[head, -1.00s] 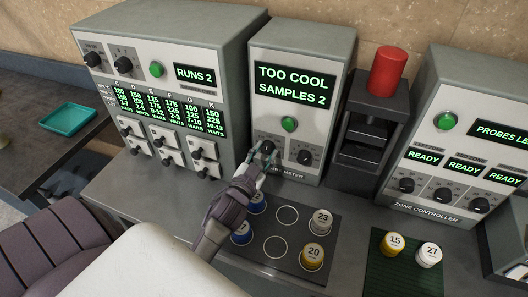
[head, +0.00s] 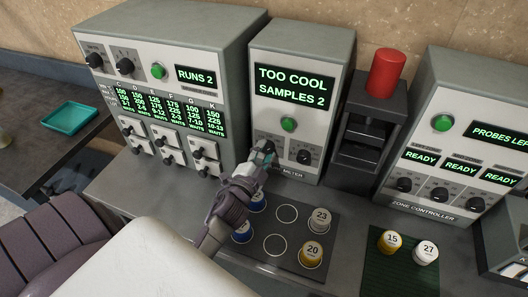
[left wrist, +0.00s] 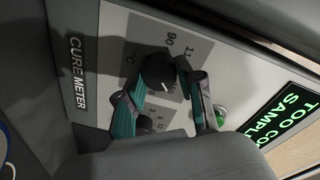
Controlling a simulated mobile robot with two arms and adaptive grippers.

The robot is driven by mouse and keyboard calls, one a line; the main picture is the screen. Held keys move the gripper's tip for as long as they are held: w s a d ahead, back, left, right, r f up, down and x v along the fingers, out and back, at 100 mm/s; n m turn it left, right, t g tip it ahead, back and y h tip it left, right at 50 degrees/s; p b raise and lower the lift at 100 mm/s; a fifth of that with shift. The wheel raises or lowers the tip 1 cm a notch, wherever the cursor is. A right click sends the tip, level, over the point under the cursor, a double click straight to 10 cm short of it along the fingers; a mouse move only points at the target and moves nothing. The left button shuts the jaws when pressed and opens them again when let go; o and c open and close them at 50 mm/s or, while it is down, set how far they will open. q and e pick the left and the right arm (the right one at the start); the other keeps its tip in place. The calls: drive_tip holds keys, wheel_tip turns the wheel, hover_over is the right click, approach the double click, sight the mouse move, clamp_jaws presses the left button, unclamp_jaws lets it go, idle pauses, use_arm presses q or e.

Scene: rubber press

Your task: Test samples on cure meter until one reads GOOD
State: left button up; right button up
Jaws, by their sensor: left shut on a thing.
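The cure meter (head: 300,50) is a grey box whose screen reads TOO COOL, SAMPLES 2. Below the screen are a green button (head: 288,124) and two dark knobs. My left gripper (head: 263,152) is at the left knob and hides it in the head view. In the left wrist view the fingers are around this black knob (left wrist: 158,72), shut on it. The right knob (head: 304,157) is free. Sample cups stand on a dark ringed tray (head: 300,278): white 23 (head: 320,220), yellow 20 (head: 312,254) and two blue ones partly behind my arm. My right gripper is out of view.
A press with a red top (head: 387,72) stands right of the meter. The zone controller (head: 436,170) shows READY. Cups 15 (head: 390,241) and 27 (head: 425,252) stand on a green mat (head: 385,280). A panel reading RUNS 2 (head: 195,75) stands left. Two tray rings are empty.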

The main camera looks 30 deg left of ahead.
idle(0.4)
use_arm(q)
drive_tip(key=o, duration=1.2)
drive_tip(key=shift+c, duration=0.2)
drive_tip(key=s+d, duration=0.2)
drive_tip(key=s, duration=0.9)
drive_tip(key=shift+s+d+r, duration=0.15)
drive_tip(key=shift+s+r, duration=0.05)
drive_tip(key=shift+s, duration=0.15)
